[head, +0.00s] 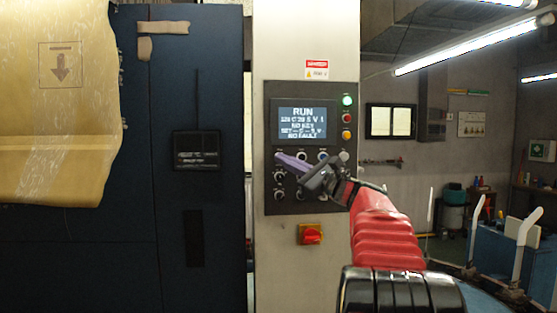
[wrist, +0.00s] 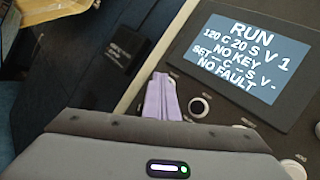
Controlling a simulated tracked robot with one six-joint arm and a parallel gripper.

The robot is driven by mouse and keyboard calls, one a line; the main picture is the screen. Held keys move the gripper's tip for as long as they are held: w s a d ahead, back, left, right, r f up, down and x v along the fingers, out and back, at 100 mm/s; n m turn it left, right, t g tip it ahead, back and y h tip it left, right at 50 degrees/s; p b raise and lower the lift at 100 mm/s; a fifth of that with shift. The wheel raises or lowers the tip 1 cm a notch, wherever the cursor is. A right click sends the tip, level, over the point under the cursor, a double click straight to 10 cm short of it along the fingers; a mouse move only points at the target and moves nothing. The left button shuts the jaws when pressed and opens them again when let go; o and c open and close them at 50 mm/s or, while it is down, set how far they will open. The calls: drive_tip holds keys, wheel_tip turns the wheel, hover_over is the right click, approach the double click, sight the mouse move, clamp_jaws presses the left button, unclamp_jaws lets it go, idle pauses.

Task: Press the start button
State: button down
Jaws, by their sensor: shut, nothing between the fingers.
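The dark control panel (head: 312,205) is on a pale column. Its screen (head: 302,122) reads RUN, NO KEY and NO FAULT, and shows in the wrist view (wrist: 245,52). A white-ringed round button (head: 323,156) sits below the screen; a ringed button also shows in the wrist view (wrist: 199,107). I cannot read which one is the start button. My gripper (head: 279,156) has lavender fingers, shut together and empty, in front of the panel's lower left. In the wrist view the fingertips (wrist: 161,78) lie left of the ringed button; contact cannot be told.
A green lit lamp (head: 347,100), with red and amber ones below, lines the panel's right edge. Several knobs sit low on the panel, partly behind my arm. A red switch (head: 311,234) is below. A dark blue cabinet (head: 200,85) stands left.

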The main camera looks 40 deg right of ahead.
drive_tip(key=shift+s+a, duration=0.45)
drive_tip(key=shift+s, duration=0.25)
idle(0.3)
drive_tip(key=s+a, duration=0.1)
drive_tip(key=s, duration=0.1)
drive_tip(key=s+a, duration=0.1)
drive_tip(key=s, duration=0.1)
drive_tip(key=shift+a, duration=0.4)
drive_tip(key=shift+s, duration=0.1)
idle(0.8)
